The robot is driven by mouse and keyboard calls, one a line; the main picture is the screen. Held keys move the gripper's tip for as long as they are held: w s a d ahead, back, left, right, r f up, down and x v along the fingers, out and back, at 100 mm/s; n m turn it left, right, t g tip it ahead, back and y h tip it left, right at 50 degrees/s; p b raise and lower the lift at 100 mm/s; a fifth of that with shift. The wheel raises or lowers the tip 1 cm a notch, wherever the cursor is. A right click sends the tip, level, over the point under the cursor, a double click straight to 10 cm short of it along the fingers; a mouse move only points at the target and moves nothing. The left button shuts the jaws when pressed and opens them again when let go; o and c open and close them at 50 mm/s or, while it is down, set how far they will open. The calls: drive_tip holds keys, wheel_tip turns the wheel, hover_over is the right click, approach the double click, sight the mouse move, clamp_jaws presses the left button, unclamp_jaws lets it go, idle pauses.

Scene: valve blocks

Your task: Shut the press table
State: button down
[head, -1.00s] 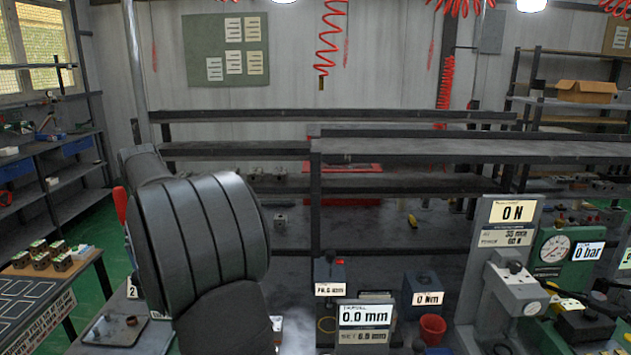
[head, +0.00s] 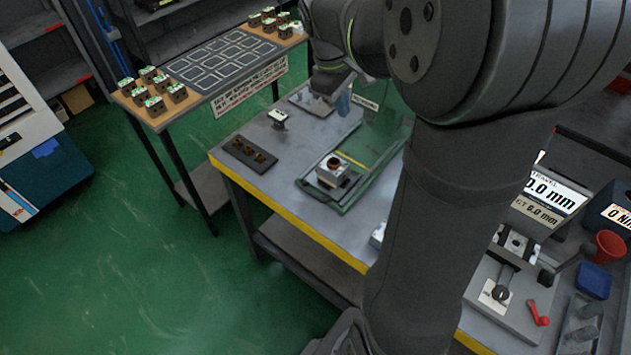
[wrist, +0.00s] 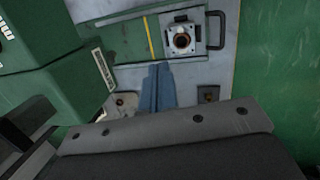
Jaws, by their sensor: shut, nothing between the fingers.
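The press table is a green sliding plate (head: 362,178) with a yellow stripe, drawn out from the green press (head: 388,112), which my arm partly hides. The wrist view shows the plate (wrist: 130,42), the valve block (wrist: 181,39) and a dark handle (wrist: 217,30) at the plate's end. My gripper (wrist: 158,92) is shut and empty, its blue fingers just beside the plate's edge; I cannot tell whether they touch. In the head view my gripper (head: 343,104) is partly hidden behind my arm.
A dark tray (head: 249,154) with brass-coloured parts and a small block (head: 278,118) lie on the bench left of the plate. A side table (head: 215,65) holds several blocks. A measuring station (head: 510,290) stands at right. The green floor in front is clear.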

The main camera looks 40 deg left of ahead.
drive_tip(key=s+a+f+n+t, duration=0.1)
drive_tip(key=s+f+n, duration=0.35)
drive_tip(key=n, duration=0.25)
drive_tip(key=n+t+y, duration=0.1)
drive_tip(key=n+y, duration=0.1)
drive_tip(key=n, duration=0.8)
approach(318, 188)
drive_tip(key=x, duration=0.6)
drive_tip(key=shift+a+f, duration=0.1)
drive_tip(key=shift+f, duration=0.25)
drive_tip(key=shift+w, duration=0.15)
drive_tip(key=w, duration=1.2)
drive_tip(key=shift+w, duration=0.25)
